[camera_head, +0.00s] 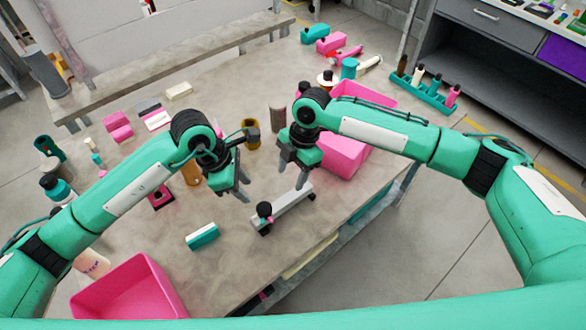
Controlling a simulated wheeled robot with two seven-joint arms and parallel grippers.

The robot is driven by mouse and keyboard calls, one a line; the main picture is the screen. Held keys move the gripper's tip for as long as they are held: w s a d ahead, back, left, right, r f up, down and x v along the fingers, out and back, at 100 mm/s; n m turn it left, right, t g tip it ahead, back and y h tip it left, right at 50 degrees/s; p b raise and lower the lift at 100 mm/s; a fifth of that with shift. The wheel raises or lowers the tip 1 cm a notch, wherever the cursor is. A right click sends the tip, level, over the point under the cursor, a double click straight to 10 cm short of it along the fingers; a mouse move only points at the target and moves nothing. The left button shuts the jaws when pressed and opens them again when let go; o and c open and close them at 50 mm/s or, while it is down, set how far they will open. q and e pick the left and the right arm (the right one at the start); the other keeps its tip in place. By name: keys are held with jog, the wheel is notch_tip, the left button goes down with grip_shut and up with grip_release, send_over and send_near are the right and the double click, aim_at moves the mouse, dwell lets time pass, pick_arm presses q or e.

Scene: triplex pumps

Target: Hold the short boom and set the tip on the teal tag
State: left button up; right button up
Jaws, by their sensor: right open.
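A short grey bar (292,203), which looks like the boom, lies on the table in front of my grippers. A small upright piece with a dark round top (264,210) and some pink stands at its left end. A teal and white block (202,236) lies to the left of the bar; I cannot tell whether it is the teal tag. My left gripper (240,190) hangs above the table, up and left of the bar, and its jaw gap is unclear. My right gripper (292,174) is open, just above and behind the bar, with no visible hold on it.
A pink bin (130,290) stands at the near left, and another pink box (340,155) is right of my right gripper. A brownish cylinder (277,120) and a dark yellow mug (251,134) stand behind the grippers. A teal rack (428,92) holds bottles. The front table area is mostly clear.

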aim_at(283, 201)
jog(key=x, duration=1.3)
jog(key=shift+f, duration=0.15)
